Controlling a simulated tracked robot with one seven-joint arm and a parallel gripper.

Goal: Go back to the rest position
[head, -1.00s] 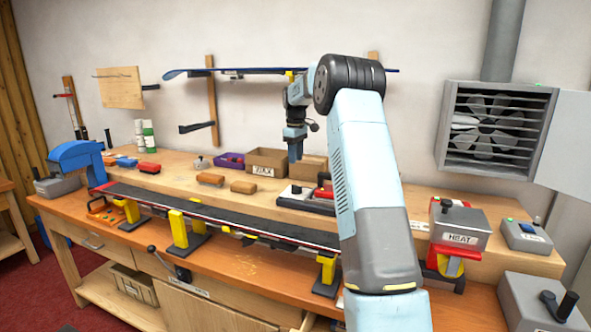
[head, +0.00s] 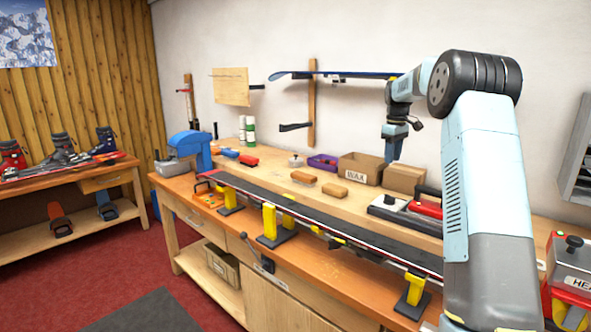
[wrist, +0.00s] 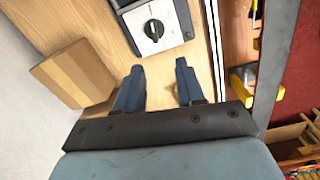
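My gripper (head: 393,150) hangs from my raised arm above the back of the bench in the head view, fingers pointing down near the cardboard boxes. In the wrist view my gripper (wrist: 158,85) shows two blue fingers spread apart with bare wooden bench top between them. It is open and holds nothing. A black ski (head: 320,220) lies along the front of the bench on yellow supports, below and in front of my gripper.
A wax box (head: 360,167), another cardboard box (head: 404,178) and a red-handled device (head: 405,213) stand near my gripper. A blue ski (head: 345,75) hangs on the wall behind. A boot table (head: 70,175) stands at the left.

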